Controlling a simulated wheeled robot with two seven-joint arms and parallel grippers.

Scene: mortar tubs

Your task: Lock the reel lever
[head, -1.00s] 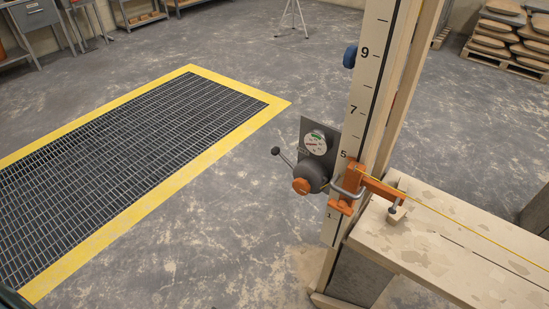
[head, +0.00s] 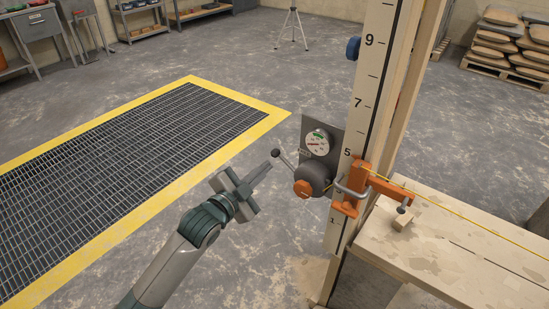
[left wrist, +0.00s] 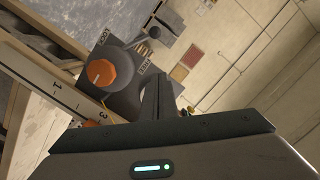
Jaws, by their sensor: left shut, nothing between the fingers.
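The reel (head: 313,179) is a dark grey drum with an orange hub (head: 302,188), mounted on a tall numbered post (head: 362,110). Its lever (head: 284,162) is a thin rod with a dark ball knob (head: 276,153), pointing up and left. My left gripper (head: 268,166) is shut and empty, its fingertips just below and left of the knob; I cannot tell whether they touch. My right gripper is not in view.
A dark plate with a round white dial (head: 317,142) stands behind the reel. An orange clamp (head: 358,185) joins the post to a pale bench (head: 440,240), with a yellow line running across it. A yellow-edged floor grate (head: 120,150) lies left. The floor around my arm is clear.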

